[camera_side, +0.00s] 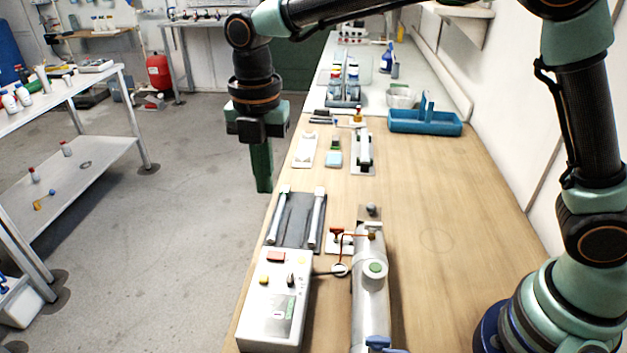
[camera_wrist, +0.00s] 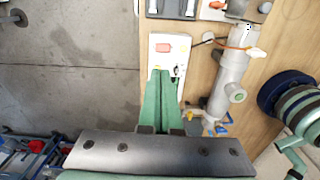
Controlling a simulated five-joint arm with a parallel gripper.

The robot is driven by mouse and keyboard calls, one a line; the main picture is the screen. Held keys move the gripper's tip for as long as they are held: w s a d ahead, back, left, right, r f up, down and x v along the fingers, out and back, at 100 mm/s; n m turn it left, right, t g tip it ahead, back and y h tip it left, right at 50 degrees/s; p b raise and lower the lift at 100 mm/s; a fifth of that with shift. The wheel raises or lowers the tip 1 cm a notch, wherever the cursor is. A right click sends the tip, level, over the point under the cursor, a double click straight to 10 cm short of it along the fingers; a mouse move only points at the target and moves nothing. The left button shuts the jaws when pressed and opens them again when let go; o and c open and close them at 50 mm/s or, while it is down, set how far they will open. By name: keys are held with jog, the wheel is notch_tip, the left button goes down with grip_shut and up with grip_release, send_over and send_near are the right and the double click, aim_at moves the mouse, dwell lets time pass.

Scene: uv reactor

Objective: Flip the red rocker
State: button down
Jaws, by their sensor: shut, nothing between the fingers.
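The red rocker (camera_side: 275,256) is on the far part of the top of a white control box (camera_side: 269,320), at the near left edge of the bench. In the wrist view the red rocker (camera_wrist: 163,47) shows just beyond my fingertips, on the box (camera_wrist: 157,60). My gripper (camera_side: 264,190) is shut and empty, its green fingers pointing down. In the side view it hangs well above and beyond the box, apart from it. In the wrist view the shut fingers (camera_wrist: 163,73) cover part of the box top.
A grey reactor cylinder (camera_side: 370,290) with an orange wire lies right of the box. A dark plate with two light rails (camera_side: 297,220) is beyond it. A yellow button (camera_side: 264,281) and a black knob (camera_side: 290,281) share the box top. A blue tray (camera_side: 425,122) stands farther back.

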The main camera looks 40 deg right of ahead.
aim_at(271, 253)
jog(key=shift+a+f, duration=0.1)
jog(key=shift+a, duration=0.05)
notch_tip(271, 253, down, 13)
jog(key=shift+f, duration=0.55)
dwell(0.3)
